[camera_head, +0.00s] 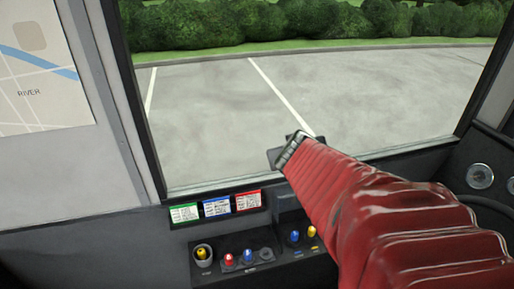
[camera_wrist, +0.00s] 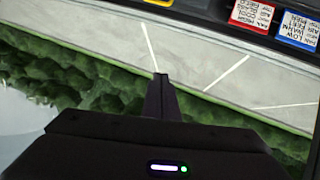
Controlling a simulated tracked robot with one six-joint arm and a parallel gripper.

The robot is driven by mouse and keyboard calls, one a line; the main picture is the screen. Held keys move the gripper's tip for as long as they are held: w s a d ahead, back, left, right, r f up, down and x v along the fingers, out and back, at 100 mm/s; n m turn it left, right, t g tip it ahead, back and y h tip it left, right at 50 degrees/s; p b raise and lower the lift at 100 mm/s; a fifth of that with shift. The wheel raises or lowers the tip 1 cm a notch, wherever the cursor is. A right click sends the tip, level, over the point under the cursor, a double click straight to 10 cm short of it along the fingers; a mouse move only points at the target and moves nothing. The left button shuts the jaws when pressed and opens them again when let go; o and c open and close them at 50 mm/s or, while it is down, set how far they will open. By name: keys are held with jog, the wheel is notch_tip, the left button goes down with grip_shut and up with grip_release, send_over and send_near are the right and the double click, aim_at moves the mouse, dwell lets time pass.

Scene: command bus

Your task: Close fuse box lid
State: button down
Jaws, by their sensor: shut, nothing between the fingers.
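My gripper (camera_wrist: 160,78) points up from the bottom middle of the wrist view, its two dark fingers together with nothing between them. In the head view my red arm reaches in from the lower right, and the dark end of my gripper (camera_head: 283,152) is in front of the windscreen, above the dashboard. The fingers touch nothing that I can see. I cannot make out a fuse box or its lid for certain in either view. My arm hides part of the dashboard's right side.
The dashboard has a control panel with several coloured knobs (camera_head: 247,257). Green, blue and red labels (camera_head: 216,207) sit above it; the wrist view shows labels (camera_wrist: 252,13) upside down. A map (camera_head: 40,70) hangs at left. A gauge (camera_head: 480,176) is at right.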

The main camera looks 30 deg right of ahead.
jog(key=s+d+f+y, duration=0.3)
jog(key=d+f, duration=0.5)
jog(key=f, duration=0.3)
jog(key=shift+d+f+y, duration=0.2)
jog(key=shift+y, duration=0.4)
jog(key=shift+x, duration=4.9)
jog(key=shift+t, duration=0.3)
